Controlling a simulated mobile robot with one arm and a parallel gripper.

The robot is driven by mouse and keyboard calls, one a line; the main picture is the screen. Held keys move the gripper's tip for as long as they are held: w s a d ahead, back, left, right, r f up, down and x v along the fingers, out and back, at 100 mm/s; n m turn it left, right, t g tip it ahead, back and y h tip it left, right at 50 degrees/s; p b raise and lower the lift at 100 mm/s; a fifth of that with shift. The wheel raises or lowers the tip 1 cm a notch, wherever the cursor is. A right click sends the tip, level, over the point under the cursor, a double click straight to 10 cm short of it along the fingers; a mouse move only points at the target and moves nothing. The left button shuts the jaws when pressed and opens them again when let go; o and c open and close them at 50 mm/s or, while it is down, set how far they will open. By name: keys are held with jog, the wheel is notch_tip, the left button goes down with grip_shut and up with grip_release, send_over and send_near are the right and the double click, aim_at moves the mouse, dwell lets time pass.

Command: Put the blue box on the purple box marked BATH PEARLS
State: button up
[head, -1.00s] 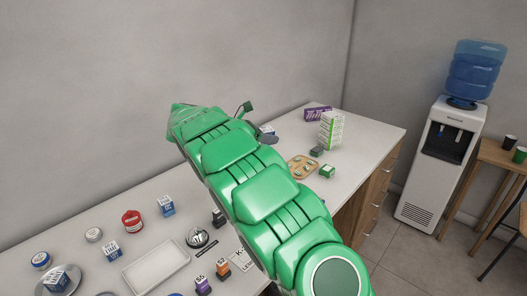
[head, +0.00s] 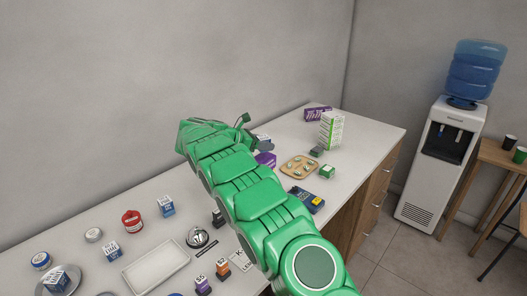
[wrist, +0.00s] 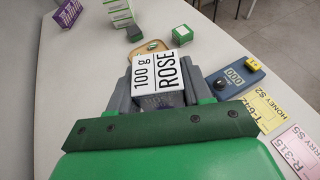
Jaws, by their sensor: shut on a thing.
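My gripper (wrist: 158,92) is shut on a box (wrist: 157,72) in the wrist view. In the head view my arm hides most of my gripper's grip. A small purple box (head: 265,159) shows beside the arm's far end; I cannot read it or tell whether it is held. Another purple box with white lettering (head: 317,113) lies at the back of the counter, and shows at the top left of the wrist view (wrist: 68,13). I cannot read BATH PEARLS on either.
A tall white-and-green box (head: 331,130), a wooden tray (head: 289,171) and a small green box (head: 327,171) stand right of my arm. Several small boxes and a white tray (head: 155,268) are at left.

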jog(key=shift+w+f, duration=0.1)
jog(key=shift+w, duration=0.05)
jog(key=shift+w+f, duration=0.1)
jog(key=shift+f, duration=1.55)
jog(key=shift+f, duration=0.1)
jog(key=o, duration=1.1)
jog(key=shift+a+r, duration=0.15)
jog(key=shift+r, duration=0.05)
jog(key=v, duration=1.1)
jog(key=shift+s+a, duration=0.25)
jog(key=shift+a, duration=0.05)
